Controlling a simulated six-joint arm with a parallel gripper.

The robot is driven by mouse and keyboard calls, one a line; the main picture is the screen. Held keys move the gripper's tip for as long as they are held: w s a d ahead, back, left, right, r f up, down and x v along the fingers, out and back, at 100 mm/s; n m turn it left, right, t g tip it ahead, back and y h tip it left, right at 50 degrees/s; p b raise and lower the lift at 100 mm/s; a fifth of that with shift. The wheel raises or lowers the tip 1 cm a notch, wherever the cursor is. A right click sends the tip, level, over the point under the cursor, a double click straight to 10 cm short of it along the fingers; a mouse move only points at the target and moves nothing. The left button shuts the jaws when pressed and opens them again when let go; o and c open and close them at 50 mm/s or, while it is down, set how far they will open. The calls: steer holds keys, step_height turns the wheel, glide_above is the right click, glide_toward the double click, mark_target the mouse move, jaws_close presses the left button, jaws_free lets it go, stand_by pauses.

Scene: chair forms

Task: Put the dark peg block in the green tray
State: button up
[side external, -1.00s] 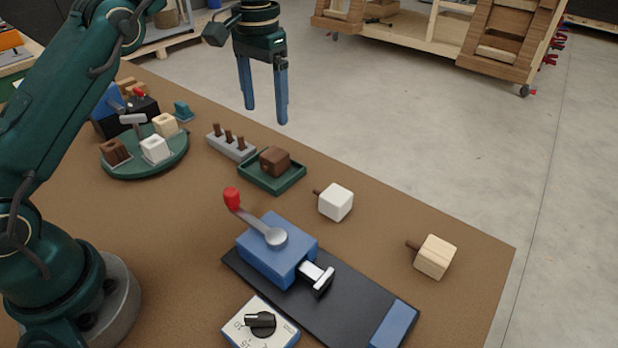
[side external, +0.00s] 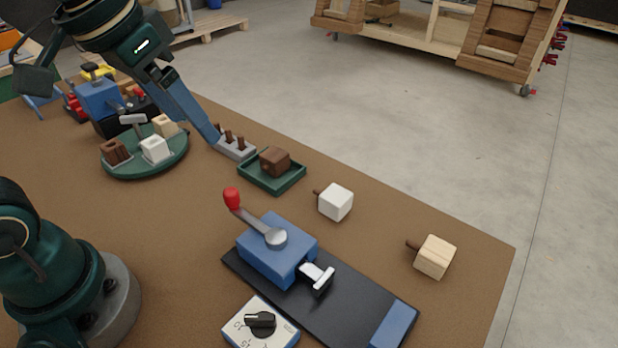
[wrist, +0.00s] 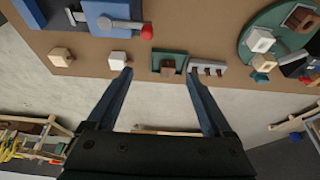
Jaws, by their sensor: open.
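The dark peg block (side external: 275,161) is dark brown and sits inside the green tray (side external: 288,185). A small peg end seems to show on its left face. In the wrist view the dark block (wrist: 168,69) also lies within the tray (wrist: 156,55), seen between my fingers. My gripper (side external: 213,140) is open and empty, tilted, with its fingers overlapping in the side view left of the tray. In the wrist view my gripper's (wrist: 160,75) fingers are wide apart with nothing between them; the table lies beyond the tips.
A grey rack (side external: 236,149) with brown pegs stands beside the tray. A white peg block (side external: 336,202) and a pale wood one (side external: 435,257) lie to the right. A blue clamp (side external: 275,250) with a red-knobbed lever is in front. A round green stand (side external: 145,168) holds several blocks.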

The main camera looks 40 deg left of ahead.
steer(key=s+f+t, duration=0.1)
steer(key=s+f, duration=0.3)
steer(key=s, duration=0.1)
steer(key=shift+s+d+f, duration=0.15)
steer(key=shift+s+d, duration=0.15)
steer(key=shift+s, duration=0.1)
stand_by(0.8)
